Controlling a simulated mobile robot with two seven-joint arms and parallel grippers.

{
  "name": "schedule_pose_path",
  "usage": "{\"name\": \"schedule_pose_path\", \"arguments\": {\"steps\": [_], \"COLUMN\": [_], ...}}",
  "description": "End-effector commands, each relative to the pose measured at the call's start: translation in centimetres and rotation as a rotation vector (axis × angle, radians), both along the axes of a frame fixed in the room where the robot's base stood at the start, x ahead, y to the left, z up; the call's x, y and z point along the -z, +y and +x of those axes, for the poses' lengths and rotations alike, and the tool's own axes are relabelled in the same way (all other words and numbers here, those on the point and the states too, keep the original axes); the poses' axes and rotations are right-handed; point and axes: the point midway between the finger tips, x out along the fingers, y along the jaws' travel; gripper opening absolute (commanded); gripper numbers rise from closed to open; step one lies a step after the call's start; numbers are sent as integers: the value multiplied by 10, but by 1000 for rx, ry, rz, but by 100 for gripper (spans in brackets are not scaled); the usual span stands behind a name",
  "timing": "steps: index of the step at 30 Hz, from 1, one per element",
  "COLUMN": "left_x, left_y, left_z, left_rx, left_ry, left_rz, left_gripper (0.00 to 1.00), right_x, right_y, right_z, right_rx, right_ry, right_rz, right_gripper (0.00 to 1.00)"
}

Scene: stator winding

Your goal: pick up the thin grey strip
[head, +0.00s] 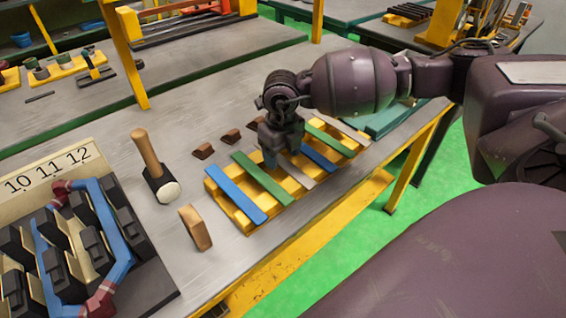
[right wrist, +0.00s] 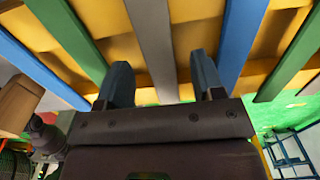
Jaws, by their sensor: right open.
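Thin flat strips in blue, green and grey lie side by side across a yellow rack (head: 246,221). One grey strip (head: 297,173) lies between a green strip (head: 262,179) and a blue strip (head: 319,160); its far end is hidden behind my right gripper. Another grey strip (head: 343,129) lies near the rack's right end. My right gripper (head: 270,158) is open and empty over the rack. In the right wrist view, its two blue-grey fingers (right wrist: 162,75) stand apart, with the grey strip (right wrist: 152,45) running between them. I cannot tell the height gap. My left gripper is not in view.
A numbered fixture with a blue and red curved piece (head: 110,225) fills the lower left. The grey tabletop (head: 190,110) behind is mostly clear.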

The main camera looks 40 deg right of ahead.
Motion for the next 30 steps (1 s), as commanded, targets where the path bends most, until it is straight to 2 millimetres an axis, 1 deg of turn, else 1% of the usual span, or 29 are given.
{"name": "schedule_pose_path", "arguments": {"steps": [2,8,18,19,20,26,30], "left_x": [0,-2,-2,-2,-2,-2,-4], "left_y": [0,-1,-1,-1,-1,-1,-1], "left_z": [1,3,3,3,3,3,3], "left_rx": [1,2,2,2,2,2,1], "left_ry": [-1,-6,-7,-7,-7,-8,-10], "left_rz": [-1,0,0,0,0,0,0], "left_gripper": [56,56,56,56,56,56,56], "right_x": [6,5,5,5,5,4,-3], "right_y": [0,0,0,0,0,0,0], "right_z": [0,0,0,0,0,0,1], "right_rx": [0,0,0,0,0,0,0], "right_ry": [1,-1,-1,-1,-1,-1,-3], "right_rz": [1,1,0,0,0,0,0], "right_gripper": [62,62,10,5,2,2,2]}}
